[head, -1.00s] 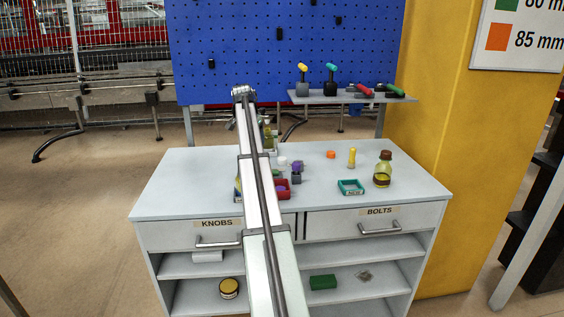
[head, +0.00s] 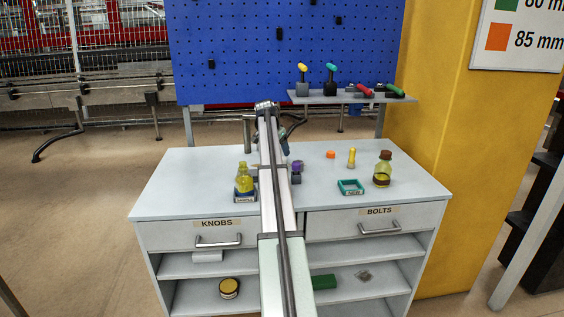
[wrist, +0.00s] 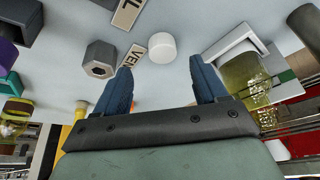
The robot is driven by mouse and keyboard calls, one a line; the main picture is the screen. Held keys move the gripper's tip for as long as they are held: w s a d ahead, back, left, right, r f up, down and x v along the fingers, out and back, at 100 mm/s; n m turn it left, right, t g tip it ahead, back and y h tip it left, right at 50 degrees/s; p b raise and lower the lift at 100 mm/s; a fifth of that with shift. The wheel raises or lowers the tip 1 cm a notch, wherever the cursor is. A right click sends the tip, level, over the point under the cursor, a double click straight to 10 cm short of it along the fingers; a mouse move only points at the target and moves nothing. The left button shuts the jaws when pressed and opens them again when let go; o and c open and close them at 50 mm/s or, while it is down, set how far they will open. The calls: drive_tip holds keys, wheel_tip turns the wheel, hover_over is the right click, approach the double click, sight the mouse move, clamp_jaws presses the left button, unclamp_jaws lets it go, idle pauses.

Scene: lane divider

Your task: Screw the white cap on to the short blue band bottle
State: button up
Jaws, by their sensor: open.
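The white cap (wrist: 162,47) lies on the table in the wrist view, beyond my fingertips and roughly in line with the gap between them. In the head view my arm hides it. My gripper (wrist: 160,72) is open and empty, with blue fingers apart; in the head view it is mostly hidden behind my arm. A short yellowish bottle (head: 244,178) stands upright, with no cap visible, at a blue labelled holder left of my arm. A band on it is hard to tell.
A grey hexagonal block (wrist: 100,58) lies left of the cap. A purple-topped piece (head: 297,168), teal tray (head: 350,187), orange piece (head: 331,154), yellow peg (head: 351,158) and brown-capped bottle (head: 383,170) stand right of my arm. The table's front left is clear.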

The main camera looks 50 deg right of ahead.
drive_tip(key=shift+x, duration=2.65)
drive_tip(key=shift+w+d, duration=0.1)
drive_tip(key=shift+w, duration=0.1)
drive_tip(key=shift+c, duration=0.4)
drive_tip(key=c, duration=1)
drive_tip(key=shift+c, duration=0.2)
drive_tip(key=shift+r, duration=0.15)
